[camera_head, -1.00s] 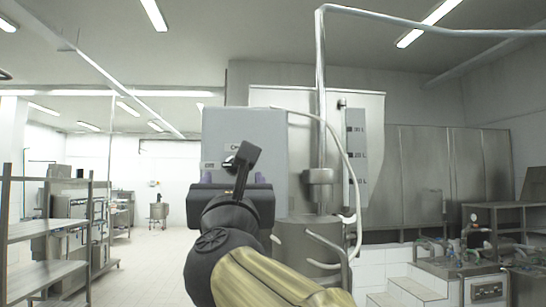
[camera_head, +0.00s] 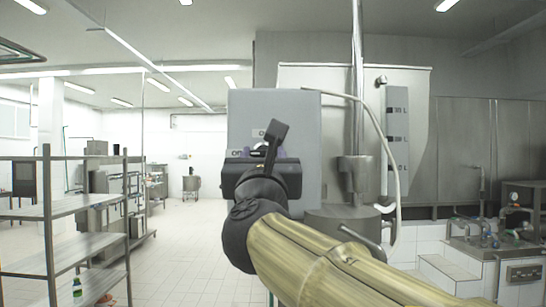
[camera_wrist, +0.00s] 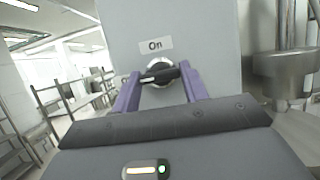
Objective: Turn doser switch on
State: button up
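The doser switch is a black knob on a round silver base (camera_wrist: 159,72), on the front of a grey box (camera_head: 300,110). An "On" label (camera_wrist: 155,44) sits above it. In the wrist view the knob's bar lies nearly level, its right end slightly higher. My gripper (camera_wrist: 161,76) has its two purple fingers spread, one on each side of the knob. The left finger is very close to the bar's left end; I cannot tell whether it touches. In the head view my gripper (camera_head: 262,152) hides most of the switch and part of the label there.
A vertical pipe (camera_head: 357,90) and a steel vessel (camera_head: 345,222) stand right of the box. The tiled floor (camera_head: 185,235) between rack and box is clear.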

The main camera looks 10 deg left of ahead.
jog(key=shift+m, duration=0.3)
jog(key=m+h, duration=0.2)
jog(key=m, duration=0.2)
jog(key=m+h+b, duration=0.1)
jog(key=m+h, duration=0.1)
jog(key=m, duration=0.2)
jog(key=m+h, duration=0.2)
jog(key=m, duration=0.1)
jog(key=shift+a+r+m+g, duration=0.1)
jog(key=shift+a+m+g, duration=0.25)
jog(key=shift+m+g, duration=0.05)
jog(key=m+g+p, duration=0.1)
jog(key=m, duration=0.2)
jog(key=m+g+h, duration=0.1)
jog(key=m, duration=0.2)
jog(key=shift+r+h+p, duration=0.2)
jog(key=shift+h+p, duration=0.1)
jog(key=shift+p, duration=0.1)
jog(key=shift+m+g+p, duration=0.7)
jog(key=shift+m+p, duration=0.05)
jog(key=shift+m, duration=1.25)
jog(key=shift+f, duration=0.1)
jog(key=o, duration=1)
